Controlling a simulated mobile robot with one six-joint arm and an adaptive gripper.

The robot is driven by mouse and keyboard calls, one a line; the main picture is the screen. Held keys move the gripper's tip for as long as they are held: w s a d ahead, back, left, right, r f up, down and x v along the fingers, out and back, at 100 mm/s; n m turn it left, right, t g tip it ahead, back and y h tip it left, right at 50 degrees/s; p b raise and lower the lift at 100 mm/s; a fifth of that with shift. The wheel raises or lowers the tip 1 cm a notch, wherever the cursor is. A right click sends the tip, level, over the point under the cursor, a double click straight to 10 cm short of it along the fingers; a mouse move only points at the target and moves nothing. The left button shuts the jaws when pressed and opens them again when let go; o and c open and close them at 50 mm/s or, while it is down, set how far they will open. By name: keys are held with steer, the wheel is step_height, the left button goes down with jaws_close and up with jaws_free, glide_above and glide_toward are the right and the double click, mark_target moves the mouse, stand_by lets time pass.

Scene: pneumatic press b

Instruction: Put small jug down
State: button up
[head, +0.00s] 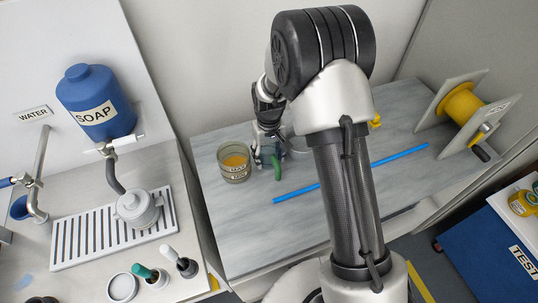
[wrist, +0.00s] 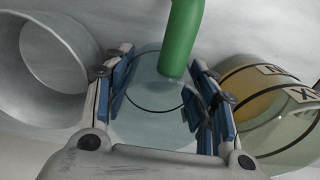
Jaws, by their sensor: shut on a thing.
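The small jug (head: 265,158) is clear bluish glass with a green handle (head: 277,168). My gripper (head: 267,138) points down at it over the grey table and is shut on it. In the wrist view my gripper (wrist: 162,75) has its blue-padded fingers on both sides of the jug (wrist: 155,112), with the green handle (wrist: 182,35) beyond them. The jug looks upright. I cannot tell whether its base touches the table.
A MAX/MIN-marked glass beaker (head: 235,166) with orange liquid stands just left of the jug. A light round cylinder (wrist: 50,65) is on its other side. A blue rod (head: 350,173) lies on the table (head: 235,230). A yellow spool (head: 461,103) stands at right.

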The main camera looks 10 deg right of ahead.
steer(key=shift+f, duration=0.1)
steer(key=o, duration=0.8)
